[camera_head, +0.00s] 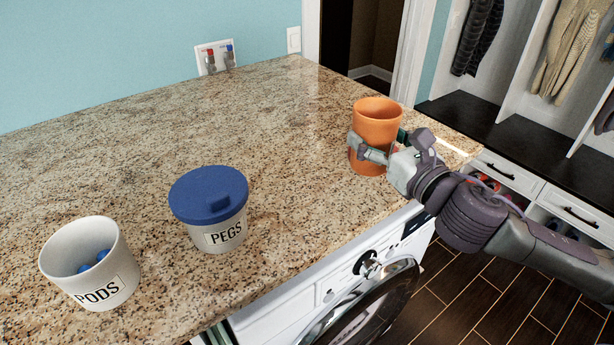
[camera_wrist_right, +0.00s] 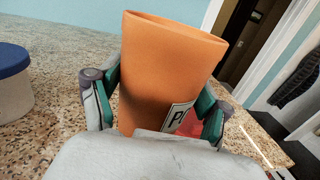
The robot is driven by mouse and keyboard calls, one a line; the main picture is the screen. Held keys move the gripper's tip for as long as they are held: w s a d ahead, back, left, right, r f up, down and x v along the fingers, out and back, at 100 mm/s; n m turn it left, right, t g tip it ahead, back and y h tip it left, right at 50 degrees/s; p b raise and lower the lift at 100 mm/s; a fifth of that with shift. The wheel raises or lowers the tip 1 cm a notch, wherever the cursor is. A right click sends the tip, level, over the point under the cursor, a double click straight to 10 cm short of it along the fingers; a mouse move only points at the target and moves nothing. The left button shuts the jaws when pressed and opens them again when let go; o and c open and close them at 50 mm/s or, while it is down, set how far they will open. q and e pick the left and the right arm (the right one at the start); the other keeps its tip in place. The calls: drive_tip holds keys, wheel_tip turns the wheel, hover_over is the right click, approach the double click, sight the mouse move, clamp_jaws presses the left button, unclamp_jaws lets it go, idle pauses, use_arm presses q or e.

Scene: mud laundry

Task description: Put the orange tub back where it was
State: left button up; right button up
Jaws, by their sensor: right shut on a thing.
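The orange tub (camera_head: 377,121) is upright at the right end of the granite counter, with its open mouth facing up. My right gripper (camera_head: 368,152) is shut around its sides. In the right wrist view, the orange tub (camera_wrist_right: 168,75) sits between the two fingers of my right gripper (camera_wrist_right: 160,100), and part of a label with a "P" shows low on it. Something red shows beside the label, partly hidden by a finger. I cannot tell whether the tub's base touches the counter. My left gripper is not in view.
A white tub marked PEGS with a blue lid (camera_head: 208,195) stands left of centre on the counter (camera_head: 290,130). A white tub marked PODS (camera_head: 90,262), open with blue pods inside, stands at front left. The counter between PEGS and the orange tub is clear. A washing machine (camera_head: 345,290) is below.

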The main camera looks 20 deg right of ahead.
drive_tip(key=w+a+f+p, duration=0.1)
drive_tip(key=w+a+f, duration=0.1)
drive_tip(key=a+f, duration=0.1)
drive_tip(key=w+a+f+p, duration=0.1)
drive_tip(key=w+a+f, duration=0.1)
drive_tip(key=a+f, duration=0.1)
drive_tip(key=w+a+f+p, duration=0.1)
drive_tip(key=w+a+f, duration=0.1)
drive_tip(key=a+f, duration=0.1)
drive_tip(key=shift+w+f, duration=0.15)
drive_tip(key=shift+f, duration=0.65)
drive_tip(key=shift+f, duration=0.15)
drive_tip(key=o, duration=1.3)
drive_tip(key=shift+c, duration=0.2)
